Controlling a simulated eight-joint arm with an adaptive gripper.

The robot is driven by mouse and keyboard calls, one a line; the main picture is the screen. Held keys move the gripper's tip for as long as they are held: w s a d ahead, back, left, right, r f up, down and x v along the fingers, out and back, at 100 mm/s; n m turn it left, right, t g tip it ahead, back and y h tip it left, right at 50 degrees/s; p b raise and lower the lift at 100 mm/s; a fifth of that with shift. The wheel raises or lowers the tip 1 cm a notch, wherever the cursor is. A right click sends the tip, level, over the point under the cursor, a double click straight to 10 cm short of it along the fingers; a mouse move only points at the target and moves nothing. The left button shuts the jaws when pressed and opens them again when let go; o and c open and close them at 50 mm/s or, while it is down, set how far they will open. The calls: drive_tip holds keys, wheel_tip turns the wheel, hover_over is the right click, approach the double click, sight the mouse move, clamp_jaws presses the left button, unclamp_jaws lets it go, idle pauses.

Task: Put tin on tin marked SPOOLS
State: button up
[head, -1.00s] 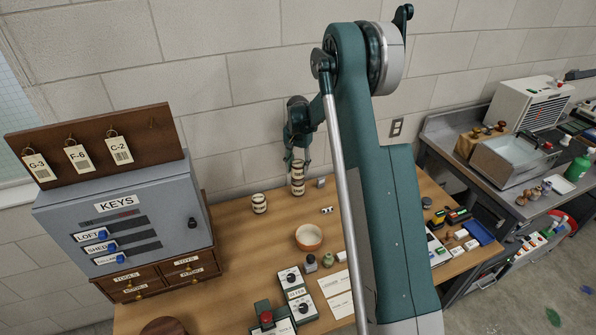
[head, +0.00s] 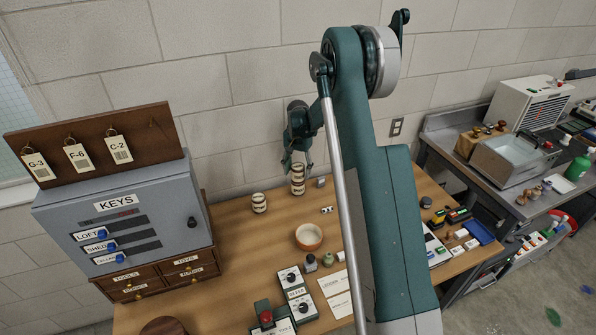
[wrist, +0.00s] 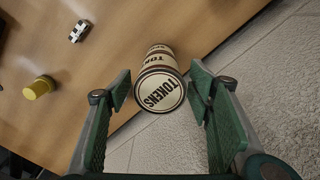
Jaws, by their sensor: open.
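Two cream tins with dark bands stand stacked at the back of the wooden table in the head view. The upper tin (head: 297,170) is marked TOKENS on its lid, which shows in the wrist view (wrist: 160,93). My gripper (head: 297,163) is open just above the stack. In the wrist view its fingers (wrist: 159,95) are apart on either side of the upper tin, with gaps showing.
The wall rises close behind the stack. A small black-and-white object (head: 327,210) and a terracotta bowl (head: 309,237) lie in front. The grey key cabinet (head: 130,225) stands at the left. The table (head: 235,240) is clear between cabinet and bowl.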

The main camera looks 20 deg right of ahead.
drive_tip(key=shift+r, duration=0.15)
wheel_tip(320, 180, up, 12)
idle(0.7)
drive_tip(key=shift+r, duration=0.1)
idle(0.5)
drive_tip(key=s+a+r+n+t, duration=0.2)
drive_tip(key=s+a+r, duration=0.3)
drive_tip(key=s+r, duration=0.65)
drive_tip(key=s+a+r+n+t, duration=0.2)
drive_tip(key=s+a+r, duration=0.3)
drive_tip(key=s+r, duration=0.65)
drive_tip(key=s+a+f+n+t, duration=0.1)
drive_tip(key=s+a, duration=0.1)
drive_tip(key=s, duration=0.7)
drive_tip(key=s+a+f+n+t, duration=0.1)
drive_tip(key=s+a+f+n, duration=0.1)
drive_tip(key=s, duration=0.8)
drive_tip(key=s+a+f+n+t, duration=0.1)
drive_tip(key=s+a+n, duration=0.1)
drive_tip(key=s, duration=0.8)
drive_tip(key=shift+f, duration=0.4)
